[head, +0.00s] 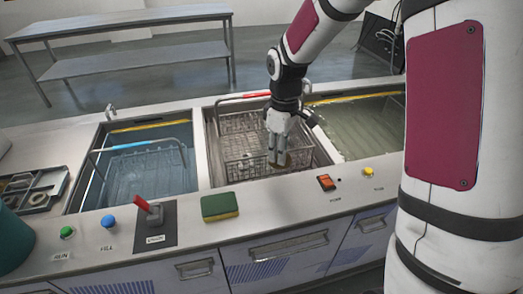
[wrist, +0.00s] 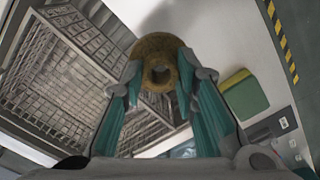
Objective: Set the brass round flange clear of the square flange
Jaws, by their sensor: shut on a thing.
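My gripper (head: 279,152) hangs over the middle basin. In the wrist view its two teal-padded fingers (wrist: 160,88) are shut on the brass round flange (wrist: 143,51), a ring with a raised hub and a centre hole. The flange is small and partly hidden by the fingers in the head view (head: 284,161). It is above the front part of the wire basket (head: 243,164); I cannot tell the exact gap to it. I cannot make out the square flange in either view.
The left basin (head: 142,170) holds blue liquid and a basket. The right basin (head: 365,127) holds greenish liquid. A divided tray (head: 55,184) with ring-like parts stands at far left. A green-yellow sponge (head: 220,207), red-handled lever (head: 149,211) and buttons line the front edge.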

